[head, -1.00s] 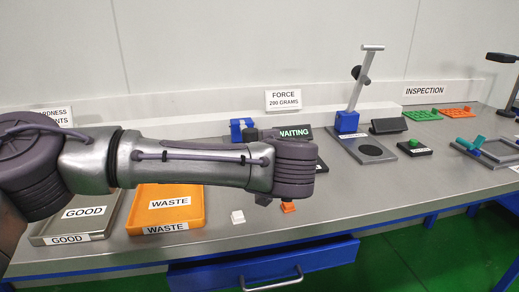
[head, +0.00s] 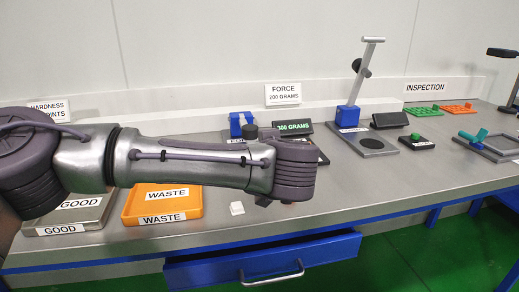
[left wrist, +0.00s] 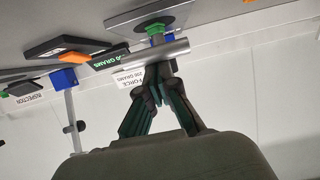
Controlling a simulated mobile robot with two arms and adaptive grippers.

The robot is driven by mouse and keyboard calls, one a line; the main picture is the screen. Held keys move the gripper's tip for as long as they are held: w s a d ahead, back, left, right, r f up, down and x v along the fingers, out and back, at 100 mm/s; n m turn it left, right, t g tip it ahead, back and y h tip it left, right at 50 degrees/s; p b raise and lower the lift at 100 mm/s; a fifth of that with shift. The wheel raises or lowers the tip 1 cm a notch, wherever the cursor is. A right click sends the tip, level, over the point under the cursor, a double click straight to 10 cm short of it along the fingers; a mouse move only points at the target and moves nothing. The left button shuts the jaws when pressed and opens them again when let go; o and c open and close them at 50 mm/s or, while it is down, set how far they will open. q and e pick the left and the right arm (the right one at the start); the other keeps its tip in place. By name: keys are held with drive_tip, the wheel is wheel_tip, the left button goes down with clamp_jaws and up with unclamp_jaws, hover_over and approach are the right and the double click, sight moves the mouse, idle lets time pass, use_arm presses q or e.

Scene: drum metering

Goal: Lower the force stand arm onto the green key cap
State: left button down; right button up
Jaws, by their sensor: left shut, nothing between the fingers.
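The force stand (head: 237,124) stands below the FORCE sign in the head view, mostly hidden by my left arm. In the left wrist view, which is upside down, its silver bar (left wrist: 140,52) lies level above a blue part and a green piece (left wrist: 152,29), apparently the green key cap. I cannot tell whether they touch. My left gripper (left wrist: 154,84) is shut and empty, its fingertips close to the bar. The display (head: 294,127) seems to read 300 GRAMS. My right gripper is not in view.
An orange WASTE tray (head: 127,212) and a GOOD tray (head: 88,226) are at the left. A white cap (head: 237,208) lies near the front edge. A second stand with a raised arm (head: 366,75) and a green cap on a black block (head: 415,136) are at the right.

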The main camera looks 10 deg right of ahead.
use_arm(q)
drive_tip(key=shift+s+d+f, duration=0.1)
drive_tip(key=shift+s+f, duration=0.1)
drive_tip(key=shift+f, duration=0.3)
drive_tip(key=shift+s+d+f, duration=0.1)
drive_tip(key=shift+s+f, duration=0.1)
drive_tip(key=shift+f, duration=0.25)
drive_tip(key=shift+s+r, duration=0.1)
drive_tip(key=shift+s, duration=0.15)
drive_tip(key=r+v, duration=0.1)
drive_tip(key=v, duration=1)
drive_tip(key=shift+r, duration=0.5)
drive_tip(key=shift+w+a, duration=0.1)
drive_tip(key=shift+w, duration=0.05)
